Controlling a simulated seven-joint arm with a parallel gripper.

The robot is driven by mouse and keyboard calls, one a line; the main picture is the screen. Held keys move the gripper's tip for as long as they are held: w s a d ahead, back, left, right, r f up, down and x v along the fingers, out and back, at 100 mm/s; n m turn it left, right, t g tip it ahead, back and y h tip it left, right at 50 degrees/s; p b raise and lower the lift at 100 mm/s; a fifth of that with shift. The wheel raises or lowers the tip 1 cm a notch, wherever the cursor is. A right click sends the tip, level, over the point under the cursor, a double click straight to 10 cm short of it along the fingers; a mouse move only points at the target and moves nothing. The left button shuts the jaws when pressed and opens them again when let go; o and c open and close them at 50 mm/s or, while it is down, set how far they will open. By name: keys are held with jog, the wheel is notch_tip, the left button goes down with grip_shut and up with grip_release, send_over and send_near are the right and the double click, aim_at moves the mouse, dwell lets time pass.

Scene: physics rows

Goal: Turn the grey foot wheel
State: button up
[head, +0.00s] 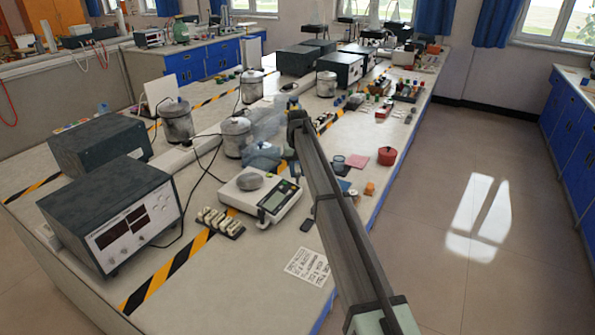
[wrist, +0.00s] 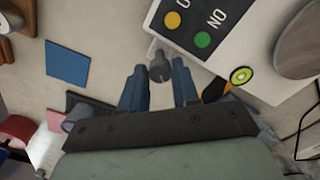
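The grey foot wheel (wrist: 160,67) shows in the wrist view as a small dark knob beside the edge of a white balance (wrist: 226,58). My gripper (wrist: 160,78) is open, with one finger on each side of the wheel. I cannot tell whether either finger touches it. A round green and yellow bubble level (wrist: 241,76) shows to the right of the fingers. In the head view the balance (head: 283,203) stands on the bench with a round grey pan (head: 250,181).
A blue square (wrist: 67,64) lies left of my fingers in the wrist view. Metal cans (head: 177,122) stand behind.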

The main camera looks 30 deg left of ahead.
aim_at(298, 173)
jog(key=o, duration=0.4)
jog(key=shift+r, duration=0.1)
notch_tip(298, 173, up, 14)
jog(key=shift+f, duration=0.2)
dwell(0.4)
dwell(0.4)
